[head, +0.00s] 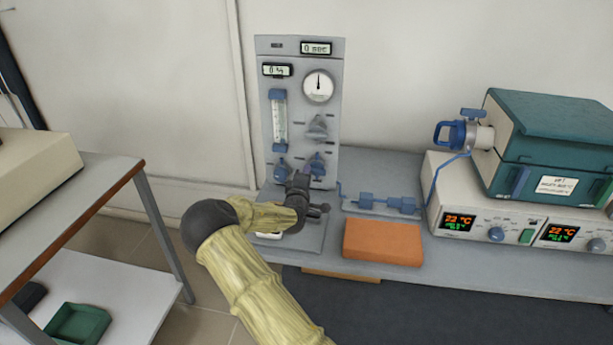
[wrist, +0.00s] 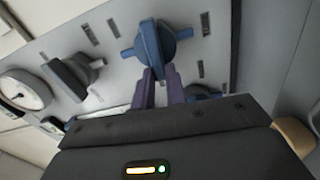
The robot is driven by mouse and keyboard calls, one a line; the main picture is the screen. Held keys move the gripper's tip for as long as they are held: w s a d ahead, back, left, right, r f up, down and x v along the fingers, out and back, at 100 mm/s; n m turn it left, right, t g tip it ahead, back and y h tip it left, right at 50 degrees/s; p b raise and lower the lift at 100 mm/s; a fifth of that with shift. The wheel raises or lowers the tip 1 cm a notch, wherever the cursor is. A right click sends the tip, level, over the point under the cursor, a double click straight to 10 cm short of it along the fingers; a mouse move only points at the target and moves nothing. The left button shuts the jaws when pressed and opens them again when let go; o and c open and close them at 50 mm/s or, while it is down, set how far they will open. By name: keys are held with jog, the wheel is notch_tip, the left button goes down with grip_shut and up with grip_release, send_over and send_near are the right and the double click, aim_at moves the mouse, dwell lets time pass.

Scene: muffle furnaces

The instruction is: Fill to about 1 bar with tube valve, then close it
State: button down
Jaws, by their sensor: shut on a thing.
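The grey gas panel (head: 302,105) stands upright against the wall. Its round gauge (head: 318,85) has a needle pointing about straight up; the scale is too small to read. A grey knob (head: 317,127) sits below the gauge. Below it is a blue valve knob (head: 317,162), seen large in the wrist view (wrist: 155,46). My gripper (wrist: 161,74) is shut on this blue knob; in the head view my gripper (head: 300,180) is at the panel's lower right. A second blue knob (head: 282,171) is to the left, partly hidden in the wrist view. Knob labels are unreadable.
A flow tube (head: 279,120) is on the panel's left, with displays above reading 0. An orange block (head: 383,242) lies right of the panel base. Blue tubing fittings (head: 385,203) lead to a teal-topped furnace (head: 550,140). A side table (head: 60,215) stands left.

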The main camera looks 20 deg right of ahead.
jog(key=shift+a+f+n, duration=0.1)
jog(key=shift+a+n, duration=0.05)
jog(key=shift+n, duration=0.35)
jog(key=c, duration=1.4)
grip_release()
jog(key=shift+w, duration=0.1)
jog(key=shift+c, duration=0.2)
jog(key=v, duration=1.7)
jog(key=shift+a, duration=0.1)
